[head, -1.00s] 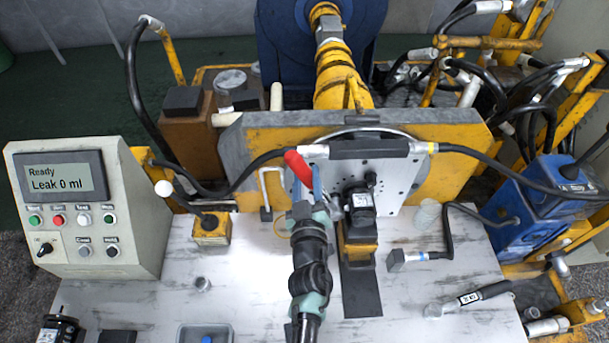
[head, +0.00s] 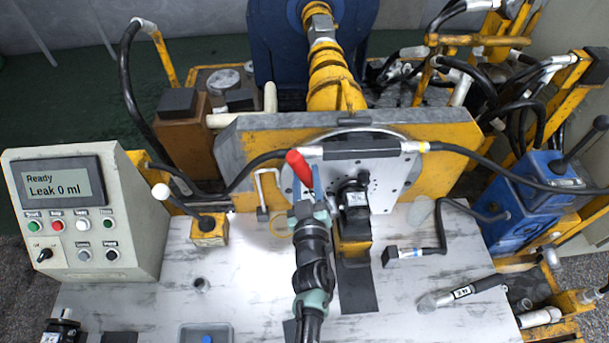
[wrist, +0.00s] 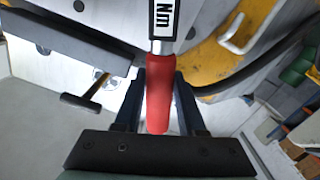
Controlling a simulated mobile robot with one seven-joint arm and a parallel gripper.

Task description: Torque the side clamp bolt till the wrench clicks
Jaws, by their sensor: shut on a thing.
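A torque wrench has a red handle (head: 299,168) and a white label marked Nm (wrist: 163,17). My gripper (wrist: 159,90) is shut on the red handle, one dark finger on each side. In the head view my gripper (head: 306,186) is in front of the mounting plate, just left of the black motor (head: 355,198). The wrench shaft runs out of the top of the wrist view, so its head is not seen there. I cannot make out the side clamp bolt, or whether the wrench is on it.
A control box (head: 66,187) at left reads Ready, Leak 0 ml. Black hoses cross in front of the yellow-edged plate (head: 445,140). A grey tray (head: 205,328) is at the front.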

